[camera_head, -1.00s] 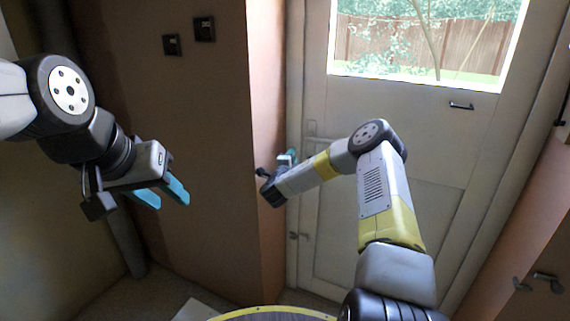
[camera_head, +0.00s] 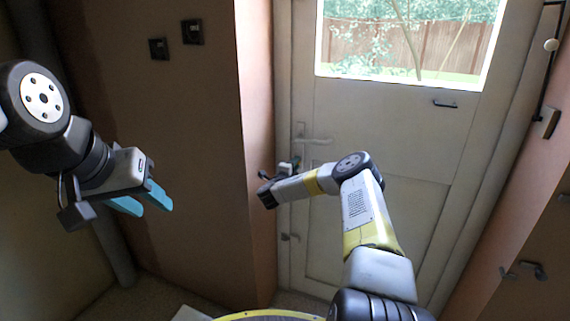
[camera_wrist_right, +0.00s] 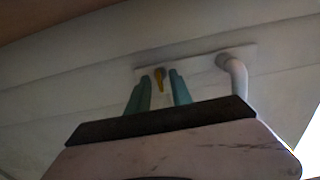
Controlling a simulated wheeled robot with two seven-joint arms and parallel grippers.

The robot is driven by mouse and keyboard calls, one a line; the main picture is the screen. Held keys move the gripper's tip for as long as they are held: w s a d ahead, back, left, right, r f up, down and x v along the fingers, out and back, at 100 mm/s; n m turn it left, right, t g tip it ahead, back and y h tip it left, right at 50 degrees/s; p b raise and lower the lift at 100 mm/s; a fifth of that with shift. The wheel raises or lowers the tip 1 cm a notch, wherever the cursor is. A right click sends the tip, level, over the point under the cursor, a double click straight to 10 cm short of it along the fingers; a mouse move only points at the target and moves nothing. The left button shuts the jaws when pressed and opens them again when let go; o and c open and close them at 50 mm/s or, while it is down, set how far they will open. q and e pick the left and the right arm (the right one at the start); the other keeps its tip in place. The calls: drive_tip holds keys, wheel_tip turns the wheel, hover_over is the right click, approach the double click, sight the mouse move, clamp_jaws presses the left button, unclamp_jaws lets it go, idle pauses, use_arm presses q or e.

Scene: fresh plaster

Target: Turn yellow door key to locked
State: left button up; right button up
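The yellow key (camera_wrist_right: 160,78) sits in a pale lock plate (camera_wrist_right: 200,68) on the white door in the right wrist view. My right gripper (camera_wrist_right: 160,84) has its two teal fingers spread, one on each side of the key, with visible gaps. I cannot tell the key's exact turn or how near the fingertips are to the plate. In the head view the right gripper (camera_head: 293,165) is at the door's left edge, below the handle (camera_head: 315,140); the key is not discernible there. My left gripper (camera_head: 148,199) is open and empty, away from the door.
The door handle (camera_wrist_right: 237,75) curves out close to the right of my right fingers. A brown wall (camera_head: 190,150) with two dark switches (camera_head: 192,32) stands left of the door. A lower door fitting (camera_head: 290,237) and a small dark pull (camera_head: 445,104) are on the door.

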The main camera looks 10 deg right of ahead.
clamp_jaws()
drive_tip(key=shift+n, duration=0.3)
drive_tip(key=n, duration=1.7)
drive_tip(key=shift+f, duration=0.1)
drive_tip(key=shift+n, duration=0.3)
idle(0.5)
